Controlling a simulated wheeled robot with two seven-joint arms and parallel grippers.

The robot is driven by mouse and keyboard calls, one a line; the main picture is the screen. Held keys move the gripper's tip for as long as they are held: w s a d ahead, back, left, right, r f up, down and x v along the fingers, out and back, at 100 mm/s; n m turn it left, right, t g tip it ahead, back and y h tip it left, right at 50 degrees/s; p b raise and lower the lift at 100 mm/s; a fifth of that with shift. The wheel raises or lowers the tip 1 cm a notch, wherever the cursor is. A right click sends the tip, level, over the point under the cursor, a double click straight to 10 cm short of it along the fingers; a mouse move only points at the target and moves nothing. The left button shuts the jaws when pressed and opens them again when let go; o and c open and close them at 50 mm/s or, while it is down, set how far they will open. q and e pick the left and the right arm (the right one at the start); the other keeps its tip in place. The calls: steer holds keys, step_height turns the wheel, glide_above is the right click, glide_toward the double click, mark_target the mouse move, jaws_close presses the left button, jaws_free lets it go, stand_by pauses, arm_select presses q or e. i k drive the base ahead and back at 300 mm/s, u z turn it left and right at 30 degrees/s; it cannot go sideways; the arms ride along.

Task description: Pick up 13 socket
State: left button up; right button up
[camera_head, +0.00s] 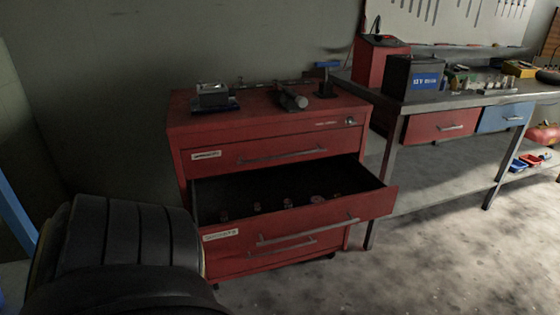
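A red tool cabinet (186,132) stands in the middle against the wall, and its second drawer (374,203) is pulled open. Several small metallic sockets (256,207) sit in a row along the front of the dark drawer floor. They are too small for any size marking to be read, so I cannot tell which is the 13 socket. A white label (221,235) on the drawer front is too blurred to read surely. Neither of my grippers shows in the view.
A large black grooved tyre (115,240) fills the lower left, close to the drawer's left end. Tools (290,98) lie on the cabinet top. A workbench (440,100) with a black battery (412,78) stands at right. The concrete floor (430,265) at lower right is clear.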

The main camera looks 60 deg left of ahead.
mark_target(257, 205)
steer(key=i, duration=1.75)
steer(key=u, duration=3.25)
